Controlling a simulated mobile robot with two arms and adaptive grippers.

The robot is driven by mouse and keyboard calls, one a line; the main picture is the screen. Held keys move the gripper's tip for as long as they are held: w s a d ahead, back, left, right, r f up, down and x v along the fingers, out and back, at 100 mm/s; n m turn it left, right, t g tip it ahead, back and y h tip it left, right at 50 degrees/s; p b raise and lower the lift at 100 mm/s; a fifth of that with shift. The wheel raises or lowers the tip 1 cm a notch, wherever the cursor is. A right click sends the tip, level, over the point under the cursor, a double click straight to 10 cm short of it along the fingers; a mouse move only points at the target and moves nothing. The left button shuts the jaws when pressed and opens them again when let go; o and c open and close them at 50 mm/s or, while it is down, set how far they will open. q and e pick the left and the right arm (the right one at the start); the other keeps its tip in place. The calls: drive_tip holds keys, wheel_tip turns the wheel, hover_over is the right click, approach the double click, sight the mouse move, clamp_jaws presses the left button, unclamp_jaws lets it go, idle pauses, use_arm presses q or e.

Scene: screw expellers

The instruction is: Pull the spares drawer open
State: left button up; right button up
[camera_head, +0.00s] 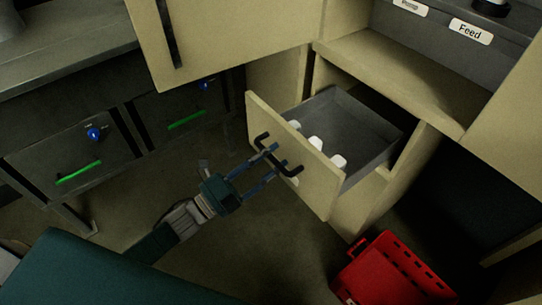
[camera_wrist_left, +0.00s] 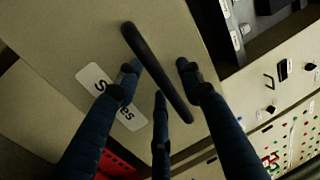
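The spares drawer (camera_head: 331,200) stands pulled out of the beige cabinet in the head view, with several white items inside it. Its front fills much of the left wrist view, with a white label (camera_wrist_left: 93,78) partly hidden by my finger. The black bar handle (camera_head: 286,163) also crosses the left wrist view (camera_wrist_left: 152,62). My left gripper (camera_head: 269,166) is at the handle, its fingers on both sides of the bar. In the left wrist view gaps show between the fingers (camera_wrist_left: 160,82) and the bar, so it looks open around the handle. My right gripper is not in view.
A red crate (camera_head: 391,272) stands on the floor just right of the drawer. A beige door or panel (camera_head: 222,38) hangs above left. A shelf labelled Feed (camera_head: 471,31) is above right.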

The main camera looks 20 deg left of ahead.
use_arm(q)
drive_tip(key=v, duration=1.1)
drive_tip(key=shift+s+a, duration=0.25)
drive_tip(key=shift+s, duration=0.05)
